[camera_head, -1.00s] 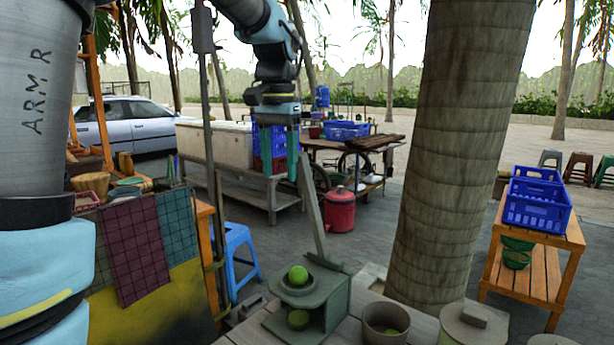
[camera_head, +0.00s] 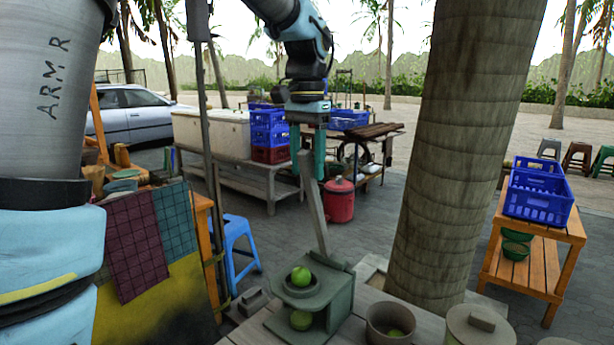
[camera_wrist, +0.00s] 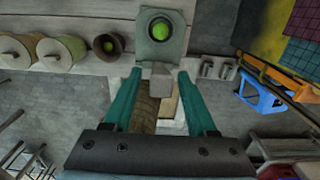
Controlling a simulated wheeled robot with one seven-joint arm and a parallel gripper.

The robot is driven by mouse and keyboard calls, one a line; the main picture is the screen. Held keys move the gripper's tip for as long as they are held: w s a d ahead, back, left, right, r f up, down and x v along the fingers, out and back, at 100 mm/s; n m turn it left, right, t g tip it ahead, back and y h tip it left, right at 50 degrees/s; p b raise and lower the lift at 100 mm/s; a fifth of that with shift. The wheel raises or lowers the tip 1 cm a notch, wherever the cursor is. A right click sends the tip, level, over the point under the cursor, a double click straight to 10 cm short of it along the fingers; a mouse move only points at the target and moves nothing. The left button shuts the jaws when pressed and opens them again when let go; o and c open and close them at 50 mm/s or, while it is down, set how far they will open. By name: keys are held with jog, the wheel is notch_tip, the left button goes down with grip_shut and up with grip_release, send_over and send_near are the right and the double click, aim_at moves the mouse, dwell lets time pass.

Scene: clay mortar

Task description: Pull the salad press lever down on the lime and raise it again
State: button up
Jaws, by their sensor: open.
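The grey-green salad press (camera_head: 338,295) stands on the table at the bottom middle of the head view. A green lime (camera_head: 301,276) sits in its round cup, and shows from above in the wrist view (camera_wrist: 160,29). The press lever (camera_head: 315,215) is raised, leaning slightly left and away. My gripper (camera_head: 308,176) is open around the lever's upper end, with one teal finger on each side. In the wrist view the lever's end (camera_wrist: 157,76) lies between my fingertips (camera_wrist: 158,72), with gaps at both sides.
A bowl with green fruit (camera_head: 390,323) and a lidded pot (camera_head: 478,326) stand right of the press. A tree trunk (camera_head: 450,150) rises behind them. A thin pole (camera_head: 205,130) and a stall with hanging cloths (camera_head: 137,245) are at left.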

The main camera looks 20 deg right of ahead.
aim_at(307, 186)
jog(key=shift+f, duration=1.65)
grip_shut()
